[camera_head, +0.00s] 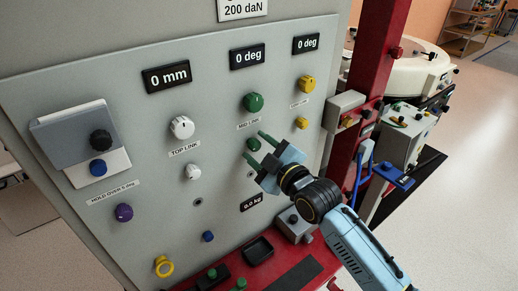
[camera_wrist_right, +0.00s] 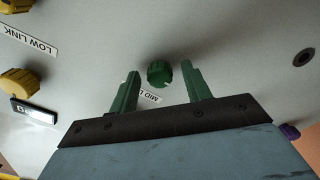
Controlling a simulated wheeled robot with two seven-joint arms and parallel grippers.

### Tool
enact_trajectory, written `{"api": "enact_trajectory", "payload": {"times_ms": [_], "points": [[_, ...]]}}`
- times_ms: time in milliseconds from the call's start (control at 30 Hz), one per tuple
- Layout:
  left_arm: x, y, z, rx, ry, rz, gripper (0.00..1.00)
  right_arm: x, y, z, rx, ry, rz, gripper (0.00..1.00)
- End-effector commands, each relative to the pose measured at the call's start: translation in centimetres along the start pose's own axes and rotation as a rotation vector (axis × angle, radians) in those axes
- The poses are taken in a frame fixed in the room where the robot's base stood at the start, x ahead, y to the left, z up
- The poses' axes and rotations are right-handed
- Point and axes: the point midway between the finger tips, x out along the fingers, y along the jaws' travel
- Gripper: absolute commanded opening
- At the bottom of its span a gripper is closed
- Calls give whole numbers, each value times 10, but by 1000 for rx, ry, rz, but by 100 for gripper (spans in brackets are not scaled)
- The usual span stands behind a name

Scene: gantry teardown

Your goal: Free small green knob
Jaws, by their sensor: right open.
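The small green knob (camera_head: 253,144) sits on the grey panel below the MID LINK label. It also shows in the right wrist view (camera_wrist_right: 160,73), upright on the panel face. My right gripper (camera_head: 256,146) is open, its two green fingers pointing at the panel. In the right wrist view the fingertips (camera_wrist_right: 160,69) lie on either side of the small knob, with a gap at each side. I cannot tell whether the tips reach past the knob's front. The larger green knob (camera_head: 253,102) is above the label. My left gripper is not in view.
A small yellow knob (camera_head: 301,123) is to the right and a small white knob (camera_head: 193,172) to the left. A red ledge (camera_head: 285,268) with small trays runs below the panel. A red post (camera_head: 378,60) stands right of the panel.

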Motion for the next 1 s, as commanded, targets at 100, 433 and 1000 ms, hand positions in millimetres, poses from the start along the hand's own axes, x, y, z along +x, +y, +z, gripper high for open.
{"api": "enact_trajectory", "payload": {"times_ms": [100,433,1000], "points": [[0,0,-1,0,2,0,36,1,0,0,0,0,0,48],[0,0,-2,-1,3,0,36,1,0,0,0,0,0,23],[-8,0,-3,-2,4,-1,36,0,1,-1,89,-1,-1,4]]}}
